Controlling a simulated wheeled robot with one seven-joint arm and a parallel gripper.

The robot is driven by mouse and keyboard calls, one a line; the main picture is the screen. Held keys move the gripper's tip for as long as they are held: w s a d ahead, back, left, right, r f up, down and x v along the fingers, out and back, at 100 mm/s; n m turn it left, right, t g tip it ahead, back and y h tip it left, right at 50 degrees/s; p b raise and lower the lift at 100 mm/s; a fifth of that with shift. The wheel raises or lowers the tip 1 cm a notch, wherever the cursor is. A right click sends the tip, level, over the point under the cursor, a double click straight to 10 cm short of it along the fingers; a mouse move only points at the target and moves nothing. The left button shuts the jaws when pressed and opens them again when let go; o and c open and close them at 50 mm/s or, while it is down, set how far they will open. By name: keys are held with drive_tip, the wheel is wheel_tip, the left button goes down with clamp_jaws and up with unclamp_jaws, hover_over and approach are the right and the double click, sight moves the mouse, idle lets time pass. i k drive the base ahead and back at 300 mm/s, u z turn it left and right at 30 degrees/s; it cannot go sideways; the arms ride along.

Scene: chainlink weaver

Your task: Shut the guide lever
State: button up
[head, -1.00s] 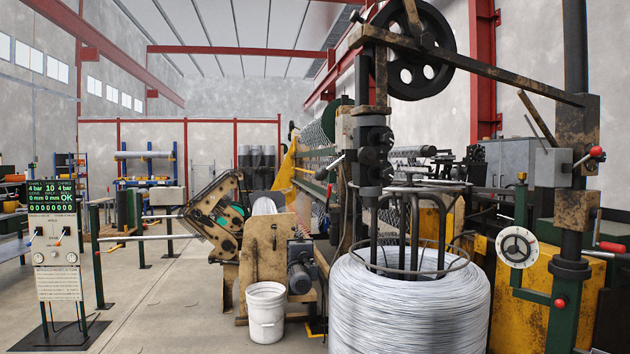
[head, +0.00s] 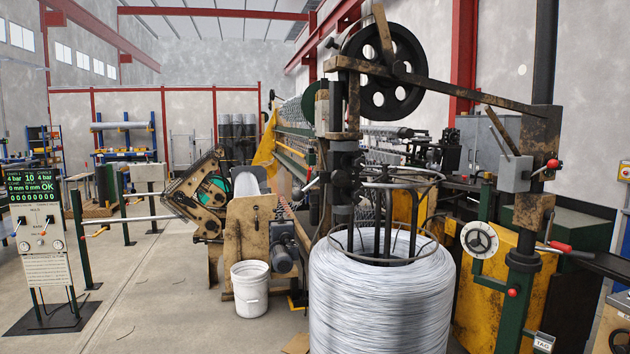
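I cannot tell for certain which handle is the guide lever. On the dark post at right, a red-knobbed lever (head: 553,163) sticks out of a grey box (head: 514,173). Lower on that post is a red-gripped handle (head: 560,246), pointing right. A red ball knob (head: 513,292) sits on the green lower post. A small lever (head: 312,184) also slants down to the left from the black guide block (head: 344,170) above the wire coil. These are too small to tell open from shut. My gripper is not in view.
A large wire coil (head: 380,305) stands in front of the machine. A white bucket (head: 250,290) is on the floor left of it. A control stand (head: 40,235) is at far left. The floor (head: 150,290) between stand and bucket is mostly clear.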

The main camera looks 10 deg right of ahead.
sight(297, 196)
drive_tip(key=z, duration=0.6)
drive_tip(key=k, duration=0.15)
drive_tip(key=u, duration=1.95)
drive_tip(key=i, duration=0.8)
drive_tip(key=u, duration=0.35)
drive_tip(key=i, duration=0.95)
drive_tip(key=z, duration=0.9)
drive_tip(key=i, duration=0.6)
drive_tip(key=z, duration=0.5)
